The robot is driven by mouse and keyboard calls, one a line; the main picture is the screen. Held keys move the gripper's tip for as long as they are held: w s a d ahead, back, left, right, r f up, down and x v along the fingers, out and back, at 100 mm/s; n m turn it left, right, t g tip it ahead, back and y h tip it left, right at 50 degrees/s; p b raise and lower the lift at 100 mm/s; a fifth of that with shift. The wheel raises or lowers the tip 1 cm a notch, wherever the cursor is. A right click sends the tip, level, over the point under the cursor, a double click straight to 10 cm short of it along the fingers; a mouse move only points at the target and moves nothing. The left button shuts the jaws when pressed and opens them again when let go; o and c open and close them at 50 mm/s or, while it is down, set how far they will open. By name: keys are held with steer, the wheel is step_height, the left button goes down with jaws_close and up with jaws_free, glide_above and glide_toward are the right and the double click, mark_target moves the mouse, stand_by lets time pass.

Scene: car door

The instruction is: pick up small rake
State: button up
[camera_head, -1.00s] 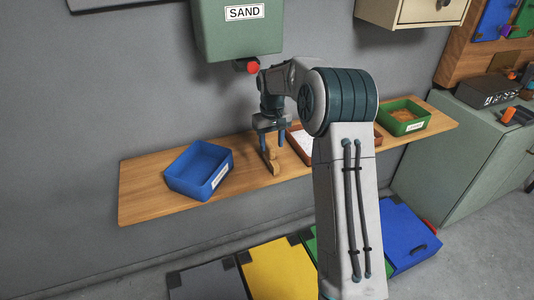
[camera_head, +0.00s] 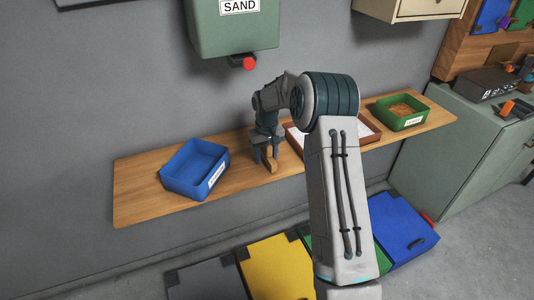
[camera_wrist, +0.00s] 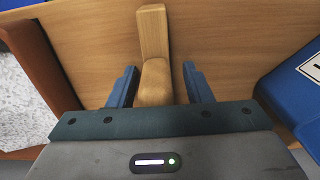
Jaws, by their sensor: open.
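The small wooden rake (camera_head: 270,165) stands on the wooden shelf, between the blue bin and the white-filled tray. In the wrist view the light wooden rake (camera_wrist: 154,75) shows as a block with a bar behind it. My gripper (camera_head: 266,157) is low over the shelf with its fingers at the rake. In the wrist view my gripper (camera_wrist: 158,85) is open, with one blue finger on each side of the rake and a gap visible on both sides. The rake's lower end is hidden behind the gripper body.
The wooden shelf (camera_head: 135,190) holds a blue bin (camera_head: 195,168) on the left, a brown-rimmed tray (camera_head: 366,133) partly behind my arm, and a green bin (camera_head: 401,113) on the right. A green sand dispenser (camera_head: 232,30) with a red knob hangs above. Coloured boxes stand below.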

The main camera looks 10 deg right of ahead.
jaws_close()
steer(key=shift+r, duration=0.15)
